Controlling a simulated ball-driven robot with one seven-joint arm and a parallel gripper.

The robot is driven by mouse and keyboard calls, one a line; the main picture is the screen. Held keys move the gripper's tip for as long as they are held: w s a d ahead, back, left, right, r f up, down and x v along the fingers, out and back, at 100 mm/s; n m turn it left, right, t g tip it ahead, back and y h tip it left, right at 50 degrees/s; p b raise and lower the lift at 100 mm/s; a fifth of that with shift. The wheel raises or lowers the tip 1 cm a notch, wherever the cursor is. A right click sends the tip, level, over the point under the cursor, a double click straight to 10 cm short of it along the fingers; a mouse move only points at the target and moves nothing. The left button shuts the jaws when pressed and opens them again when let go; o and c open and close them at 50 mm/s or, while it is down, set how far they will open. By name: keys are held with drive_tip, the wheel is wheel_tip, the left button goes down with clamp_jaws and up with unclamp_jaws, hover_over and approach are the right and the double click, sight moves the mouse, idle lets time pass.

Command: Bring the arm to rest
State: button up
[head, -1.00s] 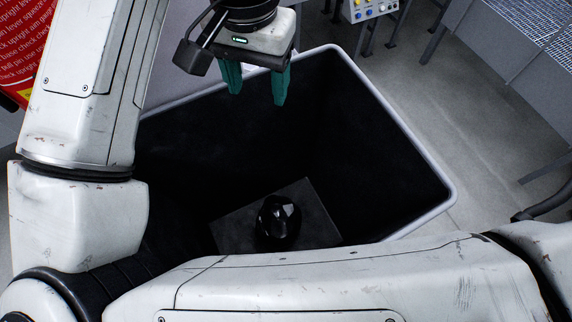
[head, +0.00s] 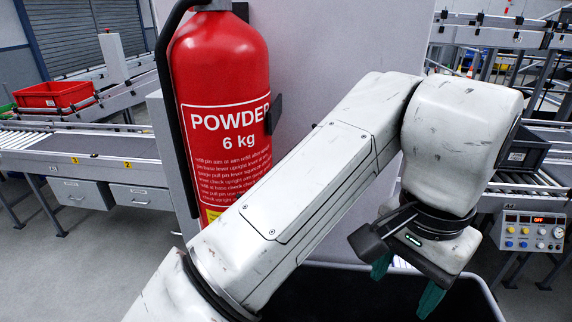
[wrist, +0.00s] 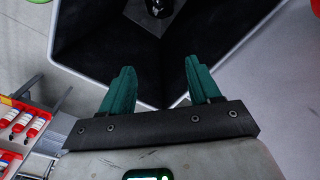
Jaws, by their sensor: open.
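My gripper (head: 407,283) hangs at the end of my white arm in the head view, pointing down over a dark bin (head: 345,292). Its two green fingers are apart with nothing between them. In the wrist view the fingers (wrist: 155,88) also stand apart and empty, above the bin's pale rim (wrist: 110,82). A shiny black object (wrist: 158,6) lies on the bin's floor, cut off by the top edge of the wrist view. In the head view my arm and gripper hide part of the bin, and its floor is out of sight.
A red powder extinguisher (head: 222,110) stands close behind my arm, against a grey panel (head: 335,45). Conveyors (head: 85,145) with a red crate (head: 52,95) are at left. A control box (head: 530,231) and a black crate (head: 524,150) are at right. Red-and-white bottles (wrist: 22,122) show in the wrist view.

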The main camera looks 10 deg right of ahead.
drive_tip(key=w+d+f+n+t+h, duration=0.1)
drive_tip(key=w+d+t+h, duration=0.15)
drive_tip(key=d, duration=0.55)
drive_tip(key=w+d+f+n+t+h, duration=0.1)
drive_tip(key=w+d+t+h, duration=0.2)
drive_tip(key=d, duration=0.4)
wheel_tip(320, 180, down, 6)
drive_tip(key=d+n+t+h, duration=0.1)
drive_tip(key=d+n, duration=0.1)
drive_tip(key=n, duration=0.3)
drive_tip(key=s+a+f+n+g+y+b, duration=0.1)
drive_tip(key=s+a+f+n+y, duration=0.35)
drive_tip(key=f, duration=0.75)
drive_tip(key=s+a+f+n+g+y, duration=0.1)
drive_tip(key=s+a+f+y, duration=0.1)
drive_tip(key=s+a+f, duration=0.7)
drive_tip(key=s+d+f+g+b, duration=0.3)
drive_tip(key=s+f, duration=0.5)
drive_tip(key=f, duration=0.3)
drive_tip(key=shift+s+d+f+m+b, duration=0.25)
drive_tip(key=shift+s+d+m+b, duration=0.1)
drive_tip(key=shift+d+b, duration=0.35)
drive_tip(key=shift+a+g, duration=0.1)
drive_tip(key=shift+g, duration=0.15)
